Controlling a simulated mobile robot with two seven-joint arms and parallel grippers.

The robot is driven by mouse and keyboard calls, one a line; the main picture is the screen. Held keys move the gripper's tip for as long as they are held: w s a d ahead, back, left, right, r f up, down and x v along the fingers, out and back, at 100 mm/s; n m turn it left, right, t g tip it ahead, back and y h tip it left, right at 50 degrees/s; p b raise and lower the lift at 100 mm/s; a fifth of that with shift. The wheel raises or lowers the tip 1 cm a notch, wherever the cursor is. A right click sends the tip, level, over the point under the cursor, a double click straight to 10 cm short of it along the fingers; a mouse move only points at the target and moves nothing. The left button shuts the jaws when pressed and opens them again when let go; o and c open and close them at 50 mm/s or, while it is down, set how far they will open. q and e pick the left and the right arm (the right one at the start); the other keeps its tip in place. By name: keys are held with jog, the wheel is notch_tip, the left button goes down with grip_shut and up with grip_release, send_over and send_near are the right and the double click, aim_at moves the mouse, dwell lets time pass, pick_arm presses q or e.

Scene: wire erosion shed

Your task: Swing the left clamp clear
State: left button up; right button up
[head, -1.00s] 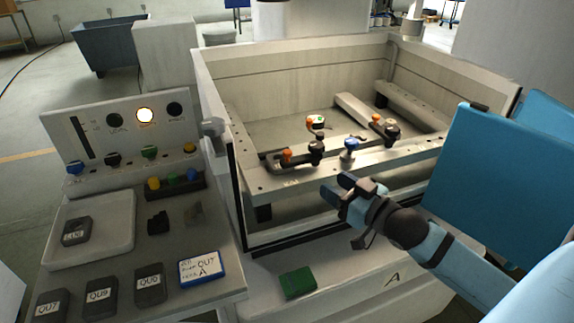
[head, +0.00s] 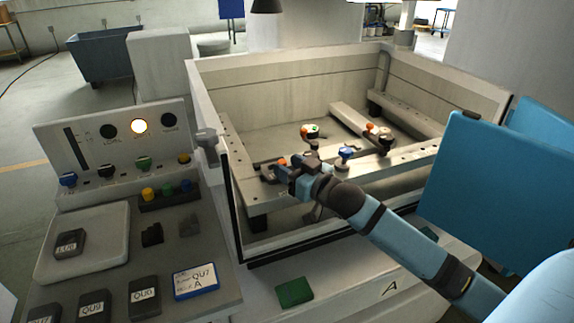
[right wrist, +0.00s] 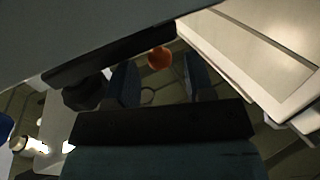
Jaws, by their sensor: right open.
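The left clamp, a dark bar with an orange knob (head: 282,161), sits on the near steel rail (head: 395,163) inside the machine tank. My right gripper (head: 286,172) is at this clamp and covers much of it in the head view. In the right wrist view the orange knob (right wrist: 159,58) shows between the two open fingers of my right gripper (right wrist: 162,82); I cannot tell whether they touch it. My left gripper is not in view.
A blue-topped knob (head: 346,152) and an orange, white and green piece (head: 310,131) are near the clamps. The tank wall (head: 216,200) is at left. A control panel (head: 112,140) and a pale tray (head: 112,222) lie beyond it. A blue panel (head: 475,190) stands at right.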

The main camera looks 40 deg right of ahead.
jog(key=shift+w+a, duration=0.1)
jog(key=shift+w, duration=0.45)
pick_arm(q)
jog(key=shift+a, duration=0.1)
pick_arm(e)
grip_shut()
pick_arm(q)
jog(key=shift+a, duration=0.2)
